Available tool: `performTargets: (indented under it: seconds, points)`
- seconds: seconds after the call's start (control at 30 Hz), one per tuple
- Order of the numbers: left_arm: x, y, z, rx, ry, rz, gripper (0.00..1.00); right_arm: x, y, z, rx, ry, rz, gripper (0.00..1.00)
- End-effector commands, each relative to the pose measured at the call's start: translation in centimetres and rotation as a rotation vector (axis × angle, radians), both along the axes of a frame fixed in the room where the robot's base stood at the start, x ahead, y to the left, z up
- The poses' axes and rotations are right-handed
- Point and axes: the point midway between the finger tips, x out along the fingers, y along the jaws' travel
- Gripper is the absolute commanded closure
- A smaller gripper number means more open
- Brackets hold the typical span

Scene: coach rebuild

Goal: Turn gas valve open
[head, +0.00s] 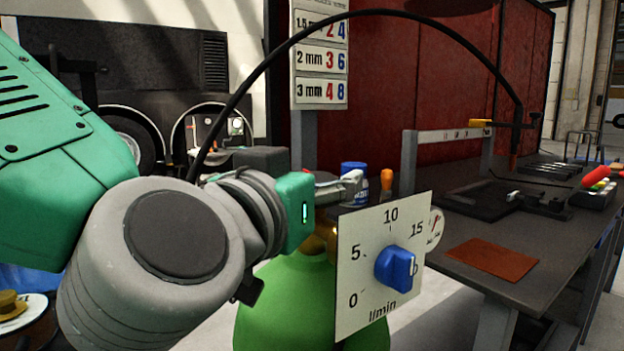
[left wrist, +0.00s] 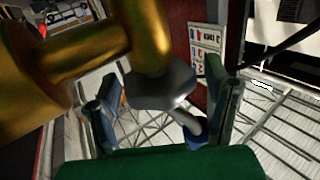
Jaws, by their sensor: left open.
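A green gas cylinder (head: 285,305) stands in front of me, with brass fittings (head: 318,243) on top, partly hidden by my left arm and a dial plate. The white l/min dial plate (head: 362,290) carries a blue knob (head: 395,268); a small round gauge (head: 435,228) shows behind it. My left gripper (head: 345,188) is above the cylinder top. In the left wrist view, brass pipework (left wrist: 100,50) fills the upper left. A grey rounded valve part (left wrist: 160,88) lies between the open, spread fingers (left wrist: 165,112); I cannot tell whether they touch it. My right gripper is not in view.
A dark workbench (head: 480,265) at right holds a brown plate (head: 491,260), a black frame (head: 510,195) and tools. A blue can (head: 354,172) stands behind the gripper. A black hose (head: 390,14) arches overhead. A settings sign (head: 320,60) stands before red panels.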

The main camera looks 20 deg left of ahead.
Motion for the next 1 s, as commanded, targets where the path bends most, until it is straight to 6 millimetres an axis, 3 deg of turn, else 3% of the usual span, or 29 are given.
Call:
performTargets:
  seconds: [0.17, 0.63, 1.0]
  points:
    - [0.0, 0.0, 0.9, -0.002, -0.004, 0.001, 0.29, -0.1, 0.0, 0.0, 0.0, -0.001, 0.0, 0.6]
    - [0.2, 0.0, 8.8, -0.005, 0.0, 0.0, 0.29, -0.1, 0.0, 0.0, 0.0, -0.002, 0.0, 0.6]
    - [0.2, 0.0, 9.9, 0.0, 0.002, 0.0, 0.29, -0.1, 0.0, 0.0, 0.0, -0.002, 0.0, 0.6]
